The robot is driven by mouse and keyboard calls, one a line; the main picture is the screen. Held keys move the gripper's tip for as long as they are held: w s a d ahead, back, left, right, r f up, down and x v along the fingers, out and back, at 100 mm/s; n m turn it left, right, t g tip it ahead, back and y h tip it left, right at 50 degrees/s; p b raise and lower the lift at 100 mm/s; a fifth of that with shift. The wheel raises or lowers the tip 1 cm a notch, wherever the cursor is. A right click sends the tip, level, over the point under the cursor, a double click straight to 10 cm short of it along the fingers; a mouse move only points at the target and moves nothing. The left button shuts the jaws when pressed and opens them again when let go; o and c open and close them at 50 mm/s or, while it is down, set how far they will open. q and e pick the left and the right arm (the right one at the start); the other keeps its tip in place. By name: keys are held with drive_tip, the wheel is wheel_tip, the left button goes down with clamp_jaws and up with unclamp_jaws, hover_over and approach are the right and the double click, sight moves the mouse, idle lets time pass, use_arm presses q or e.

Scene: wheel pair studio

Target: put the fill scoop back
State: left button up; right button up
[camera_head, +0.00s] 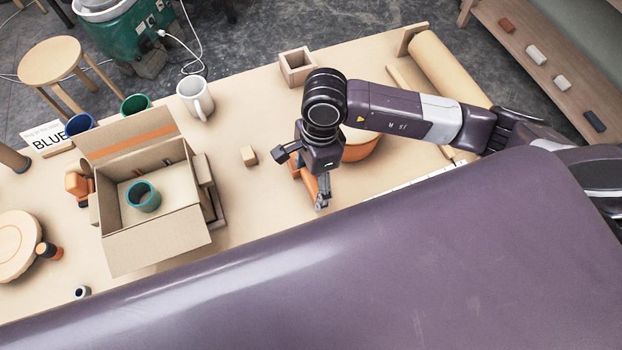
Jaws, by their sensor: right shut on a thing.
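My right gripper (304,180) hangs over the middle of the table with its jaws pointing down. It is shut on an orange-brown piece (309,184), which looks like the fill scoop. Most of the piece is hidden by the gripper, so I cannot make out its full shape or whether it touches the table. A round orange tub (362,147) stands just right of and behind the gripper, partly covered by the arm. My left gripper is not in view.
An open cardboard box (160,241) with a teal cup (143,196) inside stands left. A square wooden holder (297,67) stands at the back edge. My purple body hides the front.

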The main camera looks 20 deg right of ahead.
drive_tip(key=shift+f, duration=0.1)
drive_tip(key=o, duration=1.9)
drive_tip(key=shift+r, duration=0.25)
drive_tip(key=r+b, duration=0.1)
drive_tip(key=r, duration=0.3)
drive_tip(key=d+r+b, duration=0.1)
drive_tip(key=r, duration=0.2)
drive_tip(key=w+r+b, duration=0.1)
drive_tip(key=r, duration=0.3)
drive_tip(key=shift+d+r, duration=0.2)
drive_tip(key=shift+r, duration=0.15)
